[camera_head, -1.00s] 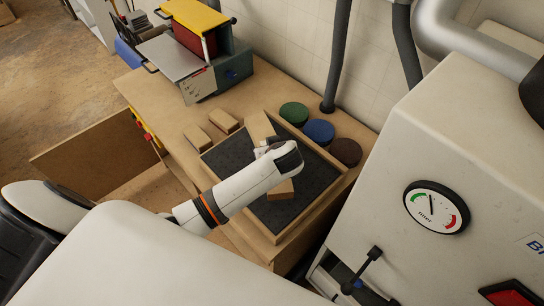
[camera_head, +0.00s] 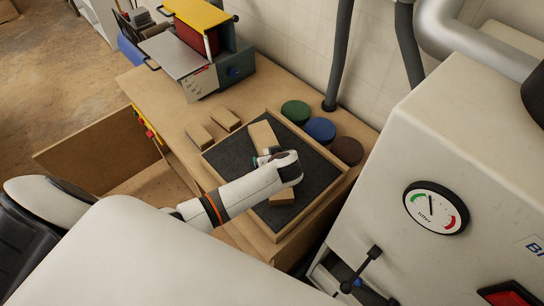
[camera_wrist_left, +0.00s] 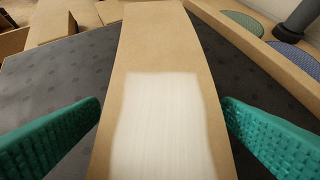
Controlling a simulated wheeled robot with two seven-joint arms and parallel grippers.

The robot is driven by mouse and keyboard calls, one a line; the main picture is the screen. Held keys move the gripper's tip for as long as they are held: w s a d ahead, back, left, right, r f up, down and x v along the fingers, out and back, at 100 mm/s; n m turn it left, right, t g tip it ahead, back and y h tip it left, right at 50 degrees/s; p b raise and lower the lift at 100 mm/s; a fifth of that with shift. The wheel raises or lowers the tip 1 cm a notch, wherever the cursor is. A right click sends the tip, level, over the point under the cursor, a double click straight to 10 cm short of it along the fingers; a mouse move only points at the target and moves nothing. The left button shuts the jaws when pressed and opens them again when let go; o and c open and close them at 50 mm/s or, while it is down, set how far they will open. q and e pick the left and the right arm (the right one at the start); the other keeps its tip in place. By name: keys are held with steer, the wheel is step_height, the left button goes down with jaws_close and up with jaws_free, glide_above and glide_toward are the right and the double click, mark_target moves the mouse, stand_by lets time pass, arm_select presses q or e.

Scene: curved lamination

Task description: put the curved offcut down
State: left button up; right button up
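The curved offcut (camera_head: 262,137) is a light brown wooden piece over the dark mat of the wooden tray. Its far end shows beyond my left gripper (camera_head: 264,158) and its near end below my wrist in the head view. In the left wrist view the offcut (camera_wrist_left: 150,50) runs away between the fingers, with a pale patch on its upper face. My right gripper is not in view.
The tray rim (camera_head: 328,208) surrounds the dark mat (camera_head: 233,153). Two wooden blocks (camera_head: 198,136) lie left of the tray. Green, blue and brown discs (camera_head: 320,129) stand along its right side. A sander (camera_head: 208,55) is at the back; a white filter cabinet (camera_head: 450,130) fills the right.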

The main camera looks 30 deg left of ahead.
arm_select(q)
steer(key=shift+r, duration=0.15)
steer(key=shift+s+d+r, duration=0.1)
steer(key=shift+d, duration=0.05)
steer(key=b+v, duration=0.1)
steer(key=v, duration=0.9)
steer(key=shift+s+d+r, duration=0.35)
steer(key=shift+s+r, duration=0.1)
steer(key=shift+r, duration=0.1)
